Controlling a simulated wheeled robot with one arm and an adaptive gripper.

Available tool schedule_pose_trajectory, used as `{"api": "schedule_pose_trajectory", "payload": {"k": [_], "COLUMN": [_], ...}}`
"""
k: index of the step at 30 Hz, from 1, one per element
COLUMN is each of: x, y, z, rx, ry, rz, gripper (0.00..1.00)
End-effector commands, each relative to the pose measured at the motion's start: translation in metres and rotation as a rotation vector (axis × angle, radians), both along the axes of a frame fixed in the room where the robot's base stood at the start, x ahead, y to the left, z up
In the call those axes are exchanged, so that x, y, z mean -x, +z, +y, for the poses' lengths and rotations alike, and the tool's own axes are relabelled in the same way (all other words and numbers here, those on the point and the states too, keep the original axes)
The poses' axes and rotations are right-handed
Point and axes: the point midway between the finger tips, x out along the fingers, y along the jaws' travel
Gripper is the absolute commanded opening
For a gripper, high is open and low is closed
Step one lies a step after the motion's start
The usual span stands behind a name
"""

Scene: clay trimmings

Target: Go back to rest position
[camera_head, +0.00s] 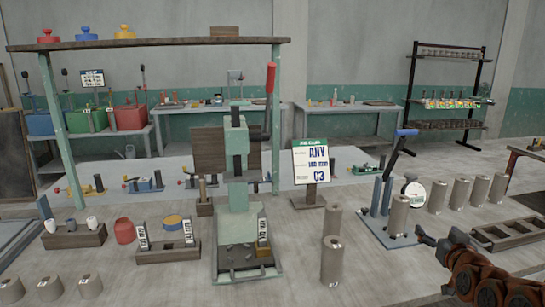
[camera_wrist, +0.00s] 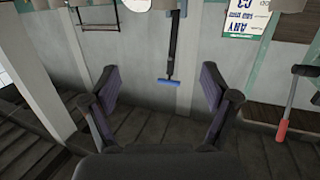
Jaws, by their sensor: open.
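My gripper (camera_head: 426,237) is at the lower right in the head view, at the end of my orange-brown arm, beside the small blue-handled press (camera_head: 392,215). In the wrist view my gripper (camera_wrist: 160,82) shows two dark fingers spread wide apart. Nothing is between them. The wrist view appears upside down, with a blue handle (camera_wrist: 169,82) seen beyond the gap and a red handle (camera_wrist: 282,130) at the right.
A green press (camera_head: 238,150) with a red lever stands mid-table. Grey-brown cylinders (camera_head: 332,262) stand in front, with several more (camera_head: 461,193) at the right. A slotted wooden tray (camera_head: 507,236) lies near my arm. A sign (camera_head: 311,162) reads "ANY". The front middle table has bare room.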

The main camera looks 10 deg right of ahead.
Motion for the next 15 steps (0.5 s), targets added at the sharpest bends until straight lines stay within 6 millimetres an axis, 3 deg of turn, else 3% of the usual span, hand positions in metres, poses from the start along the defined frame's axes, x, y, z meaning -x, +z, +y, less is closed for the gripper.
{"api": "schedule_pose_trajectory", "payload": {"k": [8,15], "x": [-0.012,-0.001], "y": [-0.046,-0.105], "z": [0.048,0.120], "rx": [-0.050,-0.111], "ry": [0.071,0.152], "rz": [0.190,0.476], "gripper": [0.86,0.86]}}
